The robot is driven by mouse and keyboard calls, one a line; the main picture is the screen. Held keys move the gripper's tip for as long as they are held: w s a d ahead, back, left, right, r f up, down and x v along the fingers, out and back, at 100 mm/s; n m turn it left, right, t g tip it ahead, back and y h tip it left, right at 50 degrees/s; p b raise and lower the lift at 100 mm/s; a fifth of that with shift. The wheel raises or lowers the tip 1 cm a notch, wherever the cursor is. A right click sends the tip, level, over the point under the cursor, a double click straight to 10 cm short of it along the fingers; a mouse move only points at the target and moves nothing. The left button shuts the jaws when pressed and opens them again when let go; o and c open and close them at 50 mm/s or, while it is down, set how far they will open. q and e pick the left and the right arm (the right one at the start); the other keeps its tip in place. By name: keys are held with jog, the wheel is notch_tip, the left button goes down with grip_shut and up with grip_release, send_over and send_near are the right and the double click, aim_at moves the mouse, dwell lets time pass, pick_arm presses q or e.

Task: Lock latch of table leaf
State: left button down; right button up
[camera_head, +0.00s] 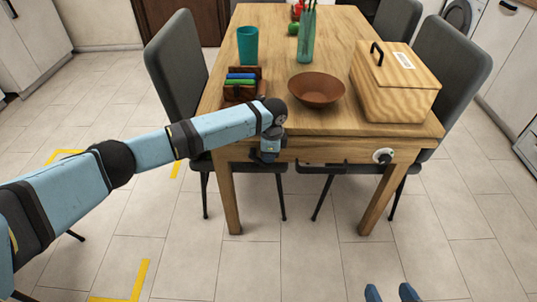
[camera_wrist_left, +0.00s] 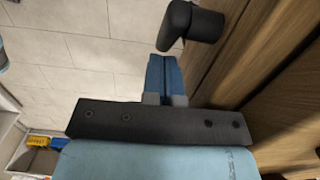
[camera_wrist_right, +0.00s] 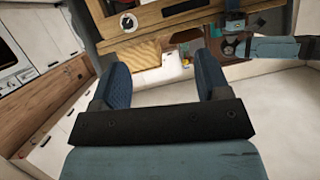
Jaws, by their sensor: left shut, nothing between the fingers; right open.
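The wooden table (camera_head: 262,128) has a black bar-shaped handle (camera_head: 322,163) along the lower part of its front side. To its right is a round white fitting with a dark middle (camera_head: 383,156); I cannot tell for sure which of the two is the latch. My left gripper (camera_head: 265,157) is at the table's front side, left of the bar. In the left wrist view its blue fingers (camera_wrist_left: 165,75) are shut and empty, close to a black rounded bar end (camera_wrist_left: 192,24). My right gripper (camera_head: 391,293) is open and empty, low in front of the table. The right wrist view shows the white fitting (camera_wrist_right: 128,22) beyond its fingers (camera_wrist_right: 163,82).
On the table stand a wooden box with a black handle (camera_head: 395,104), a brown bowl (camera_head: 316,90), a teal cup (camera_head: 248,45), a green bottle (camera_head: 307,38) and a small wooden holder (camera_head: 241,93). Grey chairs (camera_head: 178,62) flank the table. The floor in front is clear.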

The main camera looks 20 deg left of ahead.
pick_arm(q)
jog(key=shift+r+p, duration=0.7)
jog(key=shift+p, duration=0.15)
pick_arm(e)
notch_tip(320, 180, up, 2)
jog(key=shift+r, duration=0.1)
pick_arm(q)
jog(key=d+r+p, duration=0.2)
jog(key=r+p, duration=0.1)
jog(key=r, duration=0.3)
jog(key=w+d+r+p, duration=0.1)
jog(key=r+p, duration=0.2)
jog(key=r, duration=0.3)
jog(key=shift+d+r, duration=0.4)
pick_arm(e)
jog(key=shift+g+h, duration=0.7)
jog(key=shift+g, duration=0.1)
jog(key=d+f, duration=0.2)
jog(key=d, duration=0.1)
jog(key=shift+s+d+f, duration=0.2)
jog(key=shift+f, duration=0.15)
